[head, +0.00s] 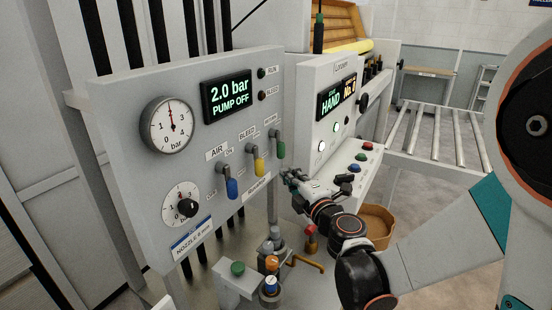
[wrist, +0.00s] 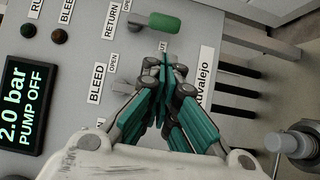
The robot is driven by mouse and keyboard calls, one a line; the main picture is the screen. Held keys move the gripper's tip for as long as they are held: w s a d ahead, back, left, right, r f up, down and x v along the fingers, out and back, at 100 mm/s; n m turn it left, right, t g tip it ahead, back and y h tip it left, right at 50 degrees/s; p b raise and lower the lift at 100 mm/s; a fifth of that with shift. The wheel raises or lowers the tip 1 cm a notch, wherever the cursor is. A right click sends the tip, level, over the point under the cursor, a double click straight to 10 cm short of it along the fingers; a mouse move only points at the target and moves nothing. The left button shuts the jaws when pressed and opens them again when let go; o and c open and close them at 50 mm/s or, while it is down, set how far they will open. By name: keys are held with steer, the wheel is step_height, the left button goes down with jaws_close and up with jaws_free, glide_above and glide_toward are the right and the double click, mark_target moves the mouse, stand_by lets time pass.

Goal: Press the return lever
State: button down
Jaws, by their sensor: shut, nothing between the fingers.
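The return lever (head: 281,150) has a green handle and is the rightmost of three levers on the grey panel. Its handle hangs downward in the head view. In the wrist view the green handle (wrist: 160,22) lies near the top, beside the word RETURN, and points right. My gripper (head: 288,177) is just below the green handle in the head view. In the wrist view my gripper (wrist: 163,68) has its teal fingers together and empty, with the tips below the green handle in the picture. A gap shows between tips and handle there.
A yellow bleed lever (head: 258,164) and a blue air lever (head: 231,187) stand left of the green one. The display (head: 228,95) reads 2.0 bar, PUMP OFF. A button console (head: 355,168) stands close to the right. Valves (head: 271,264) stand below the panel.

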steer(key=b, duration=0.2)
glide_toward(278, 144)
steer(key=w+a+f, duration=0.3)
steer(key=w+a, duration=0.1)
steer(key=w, duration=0.1)
steer(key=shift+s+a+r, duration=0.1)
steer(key=shift+s+r, duration=0.1)
steer(key=shift+r, duration=0.05)
